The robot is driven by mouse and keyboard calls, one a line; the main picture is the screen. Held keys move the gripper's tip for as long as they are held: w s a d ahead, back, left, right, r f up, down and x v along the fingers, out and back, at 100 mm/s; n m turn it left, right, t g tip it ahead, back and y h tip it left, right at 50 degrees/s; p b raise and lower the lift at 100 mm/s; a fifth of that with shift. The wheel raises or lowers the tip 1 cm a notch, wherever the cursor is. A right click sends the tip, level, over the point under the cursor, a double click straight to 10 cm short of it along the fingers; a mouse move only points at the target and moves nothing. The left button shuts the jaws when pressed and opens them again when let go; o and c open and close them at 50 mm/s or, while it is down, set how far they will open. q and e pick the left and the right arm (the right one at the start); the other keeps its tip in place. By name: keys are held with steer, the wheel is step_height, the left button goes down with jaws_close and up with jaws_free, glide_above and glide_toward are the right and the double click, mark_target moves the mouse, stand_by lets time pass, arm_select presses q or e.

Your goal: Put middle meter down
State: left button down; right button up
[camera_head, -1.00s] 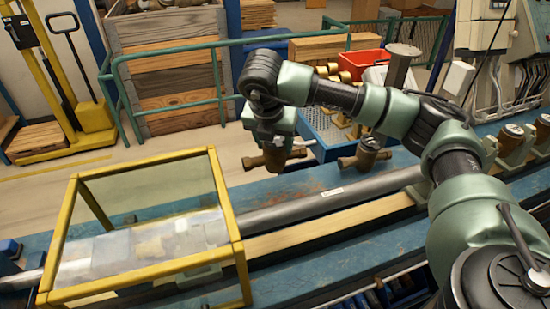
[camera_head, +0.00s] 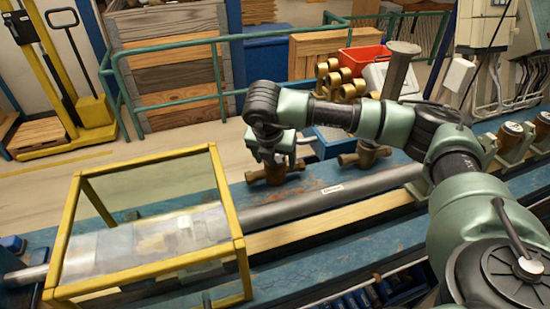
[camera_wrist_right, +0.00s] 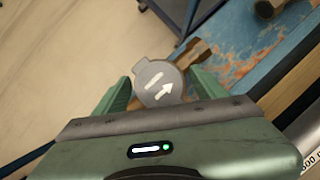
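The brass meter (camera_head: 276,176) hangs upright in my right gripper (camera_head: 274,156), at or just above the blue bench top; I cannot tell if it touches. In the right wrist view my right gripper (camera_wrist_right: 160,92) has its green fingers on both sides of the meter (camera_wrist_right: 158,84), whose grey lid carries white marks. Another brass meter (camera_head: 366,154) sits on the bench to the right, and part of it shows in the right wrist view (camera_wrist_right: 190,53). My left gripper is not in view.
A yellow-framed clear box (camera_head: 240,252) stands on the bench at left. A grey pipe (camera_head: 345,191) runs along the bench. Several meters (camera_head: 511,136) stand in a row at far right. A red bin (camera_head: 364,59) and green railing (camera_head: 180,43) are behind.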

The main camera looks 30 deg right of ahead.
steer(key=shift+r, duration=0.1)
steer(key=b+v, duration=0.2)
steer(key=v, duration=1)
steer(key=shift+b, duration=0.4)
steer(key=shift+a, duration=0.1)
